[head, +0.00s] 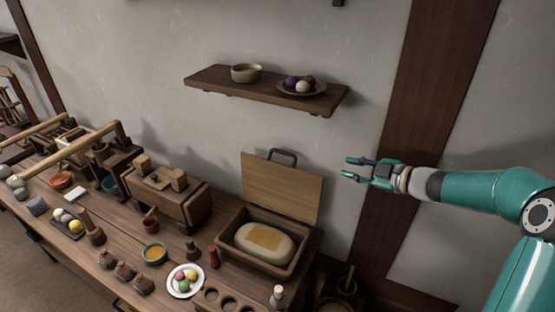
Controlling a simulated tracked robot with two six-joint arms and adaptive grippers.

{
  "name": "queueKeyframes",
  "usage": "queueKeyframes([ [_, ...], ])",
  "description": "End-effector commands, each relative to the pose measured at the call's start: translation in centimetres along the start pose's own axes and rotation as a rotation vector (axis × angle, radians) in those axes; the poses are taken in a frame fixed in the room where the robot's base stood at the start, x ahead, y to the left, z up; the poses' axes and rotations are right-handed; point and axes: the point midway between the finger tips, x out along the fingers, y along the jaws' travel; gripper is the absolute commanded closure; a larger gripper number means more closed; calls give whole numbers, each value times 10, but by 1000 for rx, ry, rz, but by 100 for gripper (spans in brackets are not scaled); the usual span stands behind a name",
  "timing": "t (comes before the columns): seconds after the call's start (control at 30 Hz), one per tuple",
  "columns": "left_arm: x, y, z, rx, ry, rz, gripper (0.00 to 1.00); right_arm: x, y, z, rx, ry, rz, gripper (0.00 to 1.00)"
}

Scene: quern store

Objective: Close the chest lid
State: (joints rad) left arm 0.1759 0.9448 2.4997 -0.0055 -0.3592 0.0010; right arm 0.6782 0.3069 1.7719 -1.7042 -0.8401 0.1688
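The chest (225,244) is an open wooden box at the right end of the table, with a pale loaf-like thing (264,243) inside. Its lid (281,188) stands up, raised at the back of the box, with a dark handle (283,153) at its top edge. My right gripper (347,168) is to the right of the lid, apart from it, against the wall. Its fingers point left and are spread, with nothing between them. My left gripper is not in view.
A wall shelf (222,82) above the lid holds a bowl (246,73) and a plate with round things (302,88). Left of the chest is a wooden block-like device (166,195). A plate of coloured balls (186,281) and a small bottle (277,297) stand in front.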

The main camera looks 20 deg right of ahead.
Motion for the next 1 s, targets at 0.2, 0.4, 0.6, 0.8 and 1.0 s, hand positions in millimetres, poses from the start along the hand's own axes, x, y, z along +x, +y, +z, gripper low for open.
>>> queueKeyframes([
  [0.2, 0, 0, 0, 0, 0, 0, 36, -28, 0, 0, 0, -1, 1, 75],
  [0.4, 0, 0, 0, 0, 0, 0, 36, -36, -1, 0, 1, 0, 0, 75],
  [0.6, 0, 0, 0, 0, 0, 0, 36, -36, -1, 0, 1, 1, 0, 75],
  [0.8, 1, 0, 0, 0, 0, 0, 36, -28, -6, 1, 32, 6, 2, 75],
  [1.0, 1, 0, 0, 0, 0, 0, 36, 13, -39, 8, 220, 13, 15, 75],
])
